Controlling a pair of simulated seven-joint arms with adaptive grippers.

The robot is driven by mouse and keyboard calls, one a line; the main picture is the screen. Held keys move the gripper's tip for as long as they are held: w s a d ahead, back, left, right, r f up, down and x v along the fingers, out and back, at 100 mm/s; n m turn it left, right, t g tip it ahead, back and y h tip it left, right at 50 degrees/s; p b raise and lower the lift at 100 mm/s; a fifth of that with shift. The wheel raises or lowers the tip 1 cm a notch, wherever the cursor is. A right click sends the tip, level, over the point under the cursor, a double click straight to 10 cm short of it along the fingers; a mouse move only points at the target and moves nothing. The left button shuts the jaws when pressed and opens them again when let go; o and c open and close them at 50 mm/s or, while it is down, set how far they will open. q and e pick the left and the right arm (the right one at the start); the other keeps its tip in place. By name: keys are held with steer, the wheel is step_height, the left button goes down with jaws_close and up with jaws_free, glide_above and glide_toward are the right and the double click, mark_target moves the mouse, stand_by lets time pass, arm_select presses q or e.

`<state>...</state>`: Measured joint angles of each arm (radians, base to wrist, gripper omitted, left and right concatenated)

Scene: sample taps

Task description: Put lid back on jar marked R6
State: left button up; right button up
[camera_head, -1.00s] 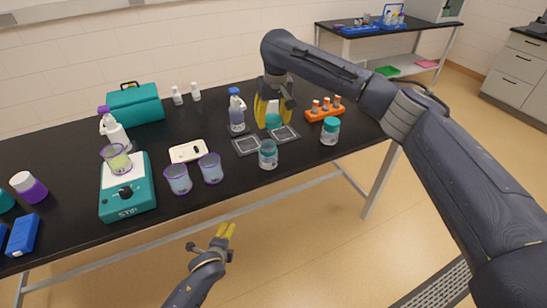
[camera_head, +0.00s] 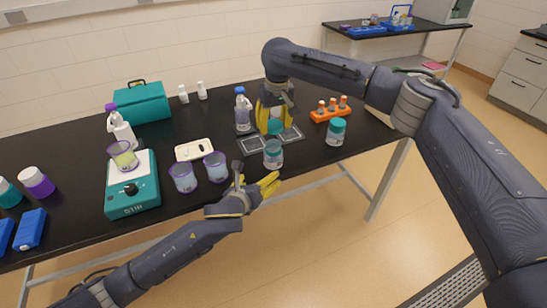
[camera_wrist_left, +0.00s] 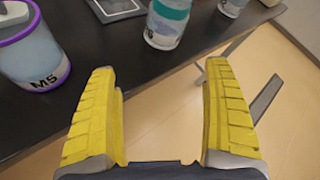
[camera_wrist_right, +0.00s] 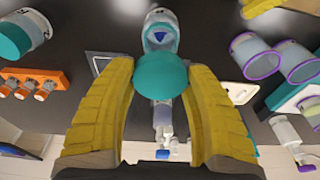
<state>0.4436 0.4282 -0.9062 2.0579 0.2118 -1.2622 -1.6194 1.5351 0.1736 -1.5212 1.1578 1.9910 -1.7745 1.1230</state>
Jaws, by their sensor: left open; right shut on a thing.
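A clear jar (camera_head: 273,156) with a teal band stands near the table's front edge. In the left wrist view the jar (camera_wrist_left: 166,26) shows a partly cut-off mark ending in 6. In the right wrist view the jar (camera_wrist_right: 161,32) looks open at the top. My right gripper (camera_head: 275,113) points down behind the jar and is shut on a round teal lid (camera_wrist_right: 162,76), held above the dark outlined pads (camera_head: 254,145). My left gripper (camera_head: 264,182) is open and empty, just off the front edge, below and in front of the jar.
A teal-lidded jar (camera_head: 336,132) and an orange rack (camera_head: 330,113) stand to the right. Purple-rimmed beakers (camera_head: 183,178) stand left of the jar, one marked M5 (camera_wrist_left: 38,58). A blue-topped spray bottle (camera_head: 242,112) stands behind. A teal stirrer (camera_head: 133,196) is further left.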

mark_target(273, 157)
arm_select(q)
steer(key=w+m, duration=0.1)
steer(key=r+m, duration=0.1)
steer(key=m, duration=0.1)
steer(key=w+r+m, duration=0.1)
steer(key=shift+w+d+r+h, duration=0.1)
steer(key=shift+w+d+h, duration=0.2)
steer(key=shift+w+d, duration=0.05)
arm_select(e)
steer(key=shift+w, duration=0.2)
arm_select(q)
steer(key=shift+x, duration=6)
steer(key=shift+r, duration=0.1)
steer(key=c, duration=1.7)
steer(key=shift+o, duration=0.2)
arm_select(e)
steer(key=shift+f, duration=2.45)
